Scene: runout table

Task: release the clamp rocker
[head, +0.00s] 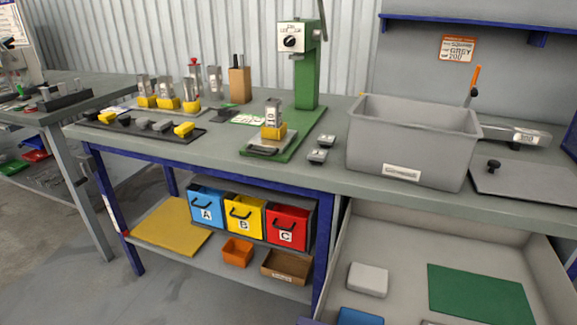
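A green press-like stand (306,80) rises from a green base plate on the workbench, with a lever at its top right. A pale box with a black knob (290,41) is on its head; its lettering is too small to read. A metal block in a yellow holder (273,131) stands on a grey plate (268,146) at the front of the base. Two small grey pieces (318,155) lie just right of the base. I cannot tell which part is the clamp rocker, nor its position. Neither of my grippers is in view.
A large grey bin (409,150) stands right of the stand, beside a grey lid-like plate with a black knob (525,177). A dark tray (140,127) with several small parts lies left. Boxes A, B and C (243,215) sit below. The bench's front strip is mostly clear.

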